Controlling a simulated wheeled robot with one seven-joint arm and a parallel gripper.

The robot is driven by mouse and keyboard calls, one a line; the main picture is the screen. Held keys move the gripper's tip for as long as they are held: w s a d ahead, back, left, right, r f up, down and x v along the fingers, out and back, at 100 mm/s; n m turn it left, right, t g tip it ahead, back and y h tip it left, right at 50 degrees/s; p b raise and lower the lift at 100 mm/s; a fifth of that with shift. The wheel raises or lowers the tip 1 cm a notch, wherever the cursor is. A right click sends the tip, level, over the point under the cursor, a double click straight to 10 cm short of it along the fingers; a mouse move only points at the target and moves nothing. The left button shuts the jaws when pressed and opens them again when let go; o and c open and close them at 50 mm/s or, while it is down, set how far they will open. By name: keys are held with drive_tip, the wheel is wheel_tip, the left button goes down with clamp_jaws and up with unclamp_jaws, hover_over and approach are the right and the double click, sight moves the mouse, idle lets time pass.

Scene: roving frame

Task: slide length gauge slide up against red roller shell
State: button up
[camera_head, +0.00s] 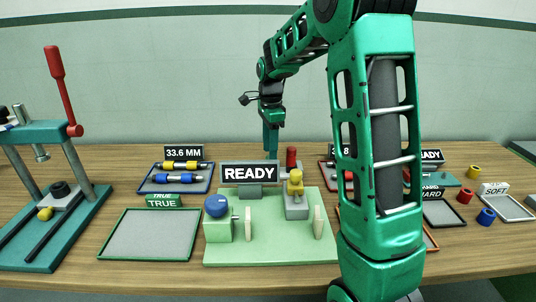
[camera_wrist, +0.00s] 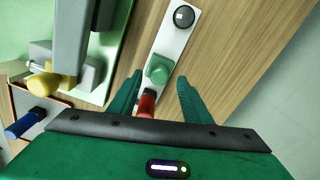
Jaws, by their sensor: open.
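In the wrist view, the length gauge is a white strip (camera_wrist: 172,48) on the wooden table with a dark round knob at its far end. Its green slide (camera_wrist: 159,70) stands on the strip, and the red roller shell (camera_wrist: 147,104) lies just below the slide in the picture. I cannot tell whether slide and shell touch. My gripper (camera_wrist: 160,75) is open, with one green finger on each side of the slide and shell; no grip on either shows.
The READY sign (camera_head: 250,173) stands on a pale green fixture board (camera_head: 270,254) with blue and yellow knobs. A blue tray (camera_head: 205,187) of rollers and a 33.6 MM sign (camera_head: 183,153) are to the left. A press (camera_head: 70,227) stands far left; small trays are right.

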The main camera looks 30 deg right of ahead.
drive_tip(key=shift+f, duration=1.05)
clamp_jaws()
